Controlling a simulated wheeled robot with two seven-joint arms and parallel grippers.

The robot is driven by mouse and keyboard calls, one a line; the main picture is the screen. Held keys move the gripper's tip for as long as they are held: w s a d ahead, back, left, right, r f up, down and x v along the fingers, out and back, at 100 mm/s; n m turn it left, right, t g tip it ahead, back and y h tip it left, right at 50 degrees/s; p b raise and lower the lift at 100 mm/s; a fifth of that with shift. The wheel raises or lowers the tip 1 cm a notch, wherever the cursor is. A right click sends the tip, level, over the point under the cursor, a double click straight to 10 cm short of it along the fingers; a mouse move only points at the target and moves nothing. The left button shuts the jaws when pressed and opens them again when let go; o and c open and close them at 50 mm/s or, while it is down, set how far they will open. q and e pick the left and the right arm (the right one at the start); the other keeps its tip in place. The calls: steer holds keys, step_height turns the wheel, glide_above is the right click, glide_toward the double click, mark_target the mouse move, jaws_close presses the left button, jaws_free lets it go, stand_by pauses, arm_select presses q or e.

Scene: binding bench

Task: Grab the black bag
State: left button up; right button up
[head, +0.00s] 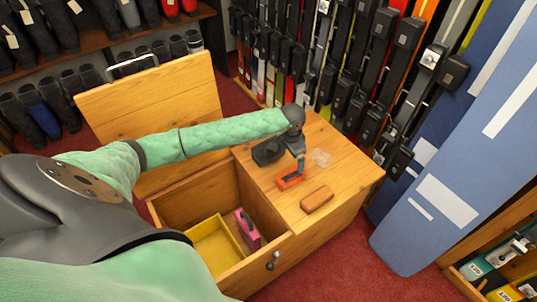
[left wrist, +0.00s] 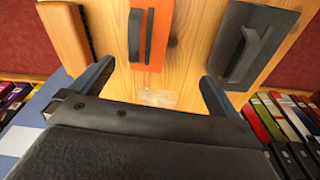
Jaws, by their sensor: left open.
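A dark, flat, rectangular item with a raised strap-like handle (head: 268,152) lies on the wooden bench top. It is the only bag-like black thing there, though I cannot confirm it is a bag. In the left wrist view it shows at the upper right (left wrist: 275,28), beyond the right finger. My left gripper (head: 299,160) points down over the bench top, beside the dark item. In the wrist view its jaws (left wrist: 155,82) are spread apart with nothing between them except bare wood and a pale patch. My right gripper is not in view.
An orange item with a dark handle (head: 289,180) and a brown block (head: 317,200) lie near the gripper. Left of the top is an open compartment with a yellow tray (head: 213,247) and a pink item (head: 247,228). Its raised lid (head: 165,90) stands behind. Skis line the back.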

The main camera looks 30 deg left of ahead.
arm_select(q)
step_height(320, 180, up, 2)
steer(key=n+b, duration=0.1)
steer(key=n, duration=0.1)
glide_above(268, 143)
steer(key=d, duration=0.2)
steer(key=shift+s+g, duration=0.15)
steer(key=shift+g, duration=0.15)
steer(key=shift+a, duration=0.25)
step_height(268, 143, down, 2)
steer(key=shift+f, duration=0.15)
steer(key=f, duration=0.4)
steer(key=shift+s+a+f, duration=0.15)
steer(key=shift+s+a, duration=0.2)
steer(key=shift+f, duration=0.5)
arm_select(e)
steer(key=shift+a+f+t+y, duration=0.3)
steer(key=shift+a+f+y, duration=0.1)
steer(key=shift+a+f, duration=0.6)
arm_select(q)
steer(key=shift+c, duration=0.4)
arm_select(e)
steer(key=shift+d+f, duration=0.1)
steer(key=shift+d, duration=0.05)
arm_select(q)
steer(key=shift+r, duration=0.1)
steer(key=c, duration=1.1)
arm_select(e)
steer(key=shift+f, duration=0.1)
